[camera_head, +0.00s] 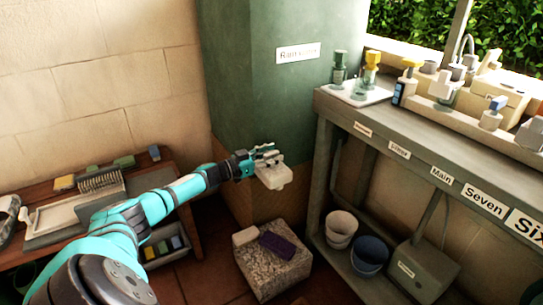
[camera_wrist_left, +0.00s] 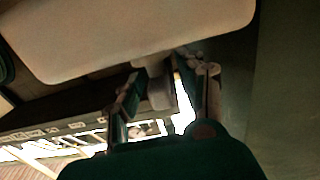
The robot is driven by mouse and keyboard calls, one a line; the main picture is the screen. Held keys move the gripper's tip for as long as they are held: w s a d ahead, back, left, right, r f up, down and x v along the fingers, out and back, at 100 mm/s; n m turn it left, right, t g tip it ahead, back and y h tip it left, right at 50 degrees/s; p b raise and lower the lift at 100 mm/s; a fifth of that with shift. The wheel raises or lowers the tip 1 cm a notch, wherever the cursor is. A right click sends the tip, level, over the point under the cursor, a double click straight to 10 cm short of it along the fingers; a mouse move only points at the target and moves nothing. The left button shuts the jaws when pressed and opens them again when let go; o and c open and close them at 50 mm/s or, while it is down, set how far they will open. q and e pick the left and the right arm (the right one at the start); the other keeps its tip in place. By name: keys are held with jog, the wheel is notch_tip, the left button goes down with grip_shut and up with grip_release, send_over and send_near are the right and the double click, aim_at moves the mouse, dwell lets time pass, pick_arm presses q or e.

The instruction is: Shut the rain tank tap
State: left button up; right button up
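The green rain tank (camera_head: 265,90) stands behind my left gripper, with a white label (camera_head: 298,53) reading roughly "Rain water". A pale block-shaped fitting (camera_head: 274,177), apparently the tap, sticks out from its lower front. My left gripper (camera_head: 266,154) is at this fitting, at its upper left side. In the left wrist view the pale block (camera_wrist_left: 140,35) fills the top. A short grey stem or knob (camera_wrist_left: 160,92) hangs between the two spread fingers, with a gap on the right; contact on the left is unclear. My right gripper is not in view.
A speckled stone block (camera_head: 272,268) with a dark purple item (camera_head: 286,246) stands below. A grey shelf bench (camera_head: 400,128) with bottles runs along the right, buckets (camera_head: 341,229) beneath. A wooden table (camera_head: 160,176) with a tray is at left.

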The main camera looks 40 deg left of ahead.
pick_arm(q)
jog(key=v, duration=1.2)
dwell(0.6)
